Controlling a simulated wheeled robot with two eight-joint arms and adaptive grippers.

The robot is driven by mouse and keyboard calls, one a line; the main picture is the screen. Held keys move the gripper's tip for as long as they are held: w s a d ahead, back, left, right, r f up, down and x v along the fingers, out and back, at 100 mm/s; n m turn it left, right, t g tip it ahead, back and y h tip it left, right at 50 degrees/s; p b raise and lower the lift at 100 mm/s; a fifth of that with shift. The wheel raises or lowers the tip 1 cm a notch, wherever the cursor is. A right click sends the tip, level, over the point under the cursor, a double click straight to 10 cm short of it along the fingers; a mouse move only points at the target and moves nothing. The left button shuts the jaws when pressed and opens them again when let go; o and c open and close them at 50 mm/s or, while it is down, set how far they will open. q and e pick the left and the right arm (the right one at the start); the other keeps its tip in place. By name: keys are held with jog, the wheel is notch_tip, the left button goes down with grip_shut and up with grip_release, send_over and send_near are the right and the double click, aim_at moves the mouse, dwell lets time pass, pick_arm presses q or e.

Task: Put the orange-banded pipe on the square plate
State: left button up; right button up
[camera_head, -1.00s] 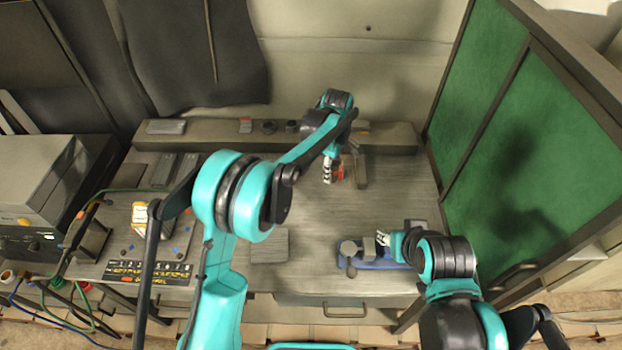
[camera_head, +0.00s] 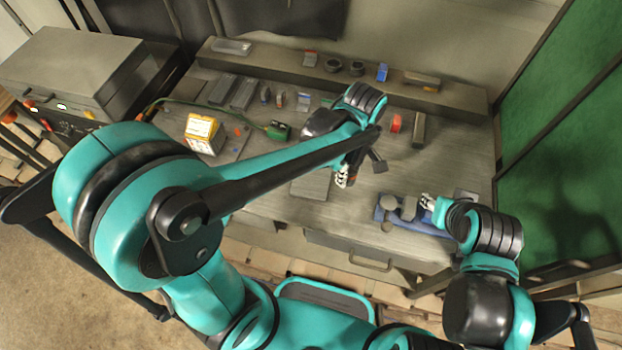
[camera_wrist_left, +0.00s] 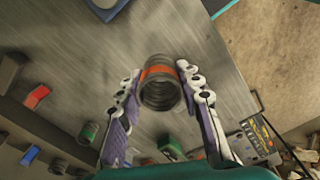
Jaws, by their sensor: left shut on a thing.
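The orange-banded pipe (camera_wrist_left: 160,88) is a short, dark grey ribbed cylinder with an orange band. In the left wrist view it sits between the two white-and-purple fingers of my left gripper (camera_wrist_left: 163,98), which is shut on it. In the head view my left gripper (camera_head: 343,180) is at the right edge of the grey square plate (camera_head: 312,187), and the pipe is mostly hidden there. I cannot tell the pipe's height above the bench. My right gripper (camera_head: 428,201) is beside the blue vise; its jaws are too small to judge.
The blue vise (camera_head: 388,216) stands at the bench's front right. A yellow-and-white box (camera_head: 202,130) is on the left. A rear shelf (camera_head: 285,66) holds small parts. Green panels (camera_head: 565,150) bound the right side.

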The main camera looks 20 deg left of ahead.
pick_arm(q)
jog(key=b, duration=0.3)
send_over(311, 181)
notch_tip(311, 181, down, 7)
jog(key=shift+r, duration=0.15)
jog(key=shift+f+b, duration=0.55)
jog(key=shift+f, duration=1.5)
jog(key=shift+f, duration=0.2)
jog(key=o, duration=1.3)
jog(key=shift+r, duration=0.1)
